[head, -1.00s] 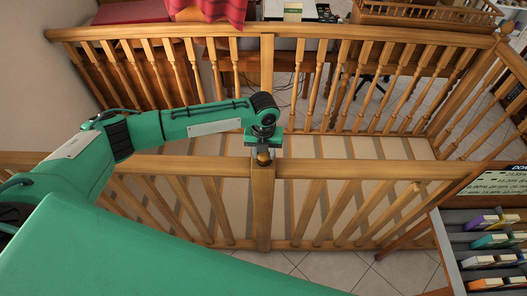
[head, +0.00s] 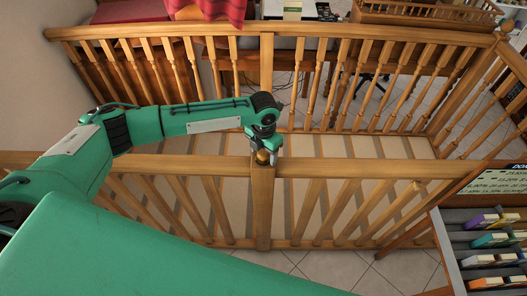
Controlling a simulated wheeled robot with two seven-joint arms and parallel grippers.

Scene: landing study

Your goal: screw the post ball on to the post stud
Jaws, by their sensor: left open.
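The post ball (head: 263,157) is a small round golden-brown wooden ball at the top of the middle newel post (head: 263,205) of the near railing. The post stud is hidden, and I cannot tell how far the ball is seated on it. My left gripper (head: 264,146) comes in from the left and points down over the ball. It is open, with its fingers around the ball's upper part. My right gripper does not show.
The near railing (head: 350,168) runs across the view on both sides of the post. A far railing (head: 370,37) stands behind a pale floor strip. At the right is a rack (head: 450,245) of coloured boxes. A red cloth (head: 222,10) hangs at the back.

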